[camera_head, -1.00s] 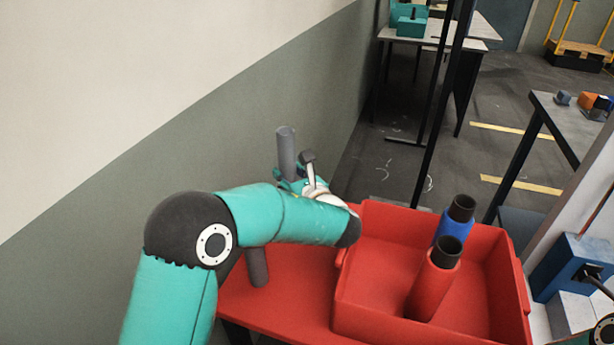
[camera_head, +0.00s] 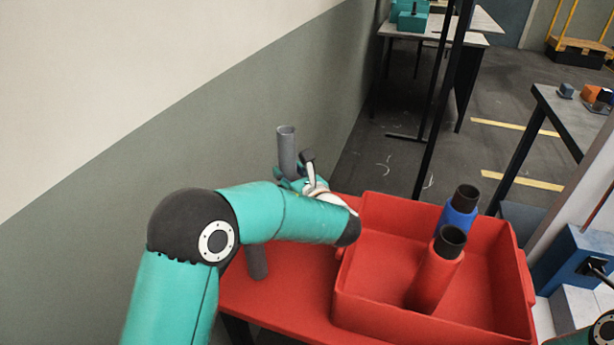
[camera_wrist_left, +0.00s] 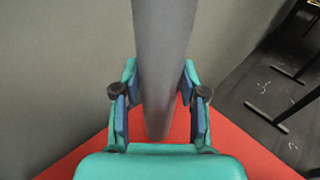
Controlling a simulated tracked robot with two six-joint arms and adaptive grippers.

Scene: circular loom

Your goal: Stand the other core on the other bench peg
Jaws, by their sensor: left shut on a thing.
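My left gripper (camera_head: 302,186) is shut on a grey tubular core (camera_head: 287,150), which stands nearly upright in it above the back of the red bench (camera_head: 285,315). In the left wrist view the core (camera_wrist_left: 164,60) runs down between the two fingers (camera_wrist_left: 160,105), its lower end over the red bench top (camera_wrist_left: 255,160). I cannot tell whether that end touches the bench, and no bare peg shows. A second grey cylinder (camera_head: 257,262) stands on the bench in front, its upper part hidden by my left arm. My right gripper is out of view.
A red bin (camera_head: 385,312) takes up the bench's right side, holding a red bobbin (camera_head: 437,278) and a blue bobbin (camera_head: 459,218) with dark tops. The wall (camera_head: 190,150) runs close behind the bench. A dark upright post (camera_head: 436,120) stands beyond it.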

